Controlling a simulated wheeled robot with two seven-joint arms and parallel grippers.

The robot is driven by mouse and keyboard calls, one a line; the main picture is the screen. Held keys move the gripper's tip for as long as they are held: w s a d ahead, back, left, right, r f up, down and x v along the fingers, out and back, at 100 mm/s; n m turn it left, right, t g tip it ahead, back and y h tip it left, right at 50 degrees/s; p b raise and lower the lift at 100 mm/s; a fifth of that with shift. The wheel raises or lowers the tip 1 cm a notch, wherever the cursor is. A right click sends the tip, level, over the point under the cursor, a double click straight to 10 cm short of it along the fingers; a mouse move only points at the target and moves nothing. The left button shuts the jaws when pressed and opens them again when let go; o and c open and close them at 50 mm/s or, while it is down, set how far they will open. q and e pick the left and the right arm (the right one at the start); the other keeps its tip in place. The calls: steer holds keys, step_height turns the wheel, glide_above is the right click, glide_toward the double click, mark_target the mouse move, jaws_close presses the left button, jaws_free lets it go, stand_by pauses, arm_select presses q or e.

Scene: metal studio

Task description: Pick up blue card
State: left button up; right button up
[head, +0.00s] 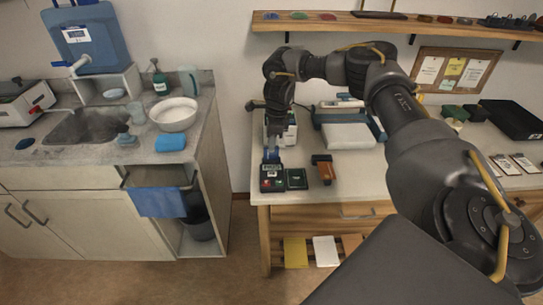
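My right gripper (271,157) points down at the front left of the workbench, just above and behind a small dark device (272,180) with a red mark on it. Its fingertips are small and look bluish grey; I cannot tell whether they are apart or shut on something. I cannot make out a clear blue card; one may be hidden by the gripper or the device. My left gripper is not in view.
A dark green square item (297,179) and an orange-brown tool (324,169) lie right of the device. A white-and-blue machine (347,135) stands behind. A sink counter (65,155) is at left, with a floor gap between.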

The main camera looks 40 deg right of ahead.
mark_target(271, 156)
steer(key=shift+w+f+p, duration=0.2)
steer(key=shift+f+p, duration=0.55)
steer(key=shift+f, duration=1.9)
steer(key=shift+c, duration=0.2)
jaws_close()
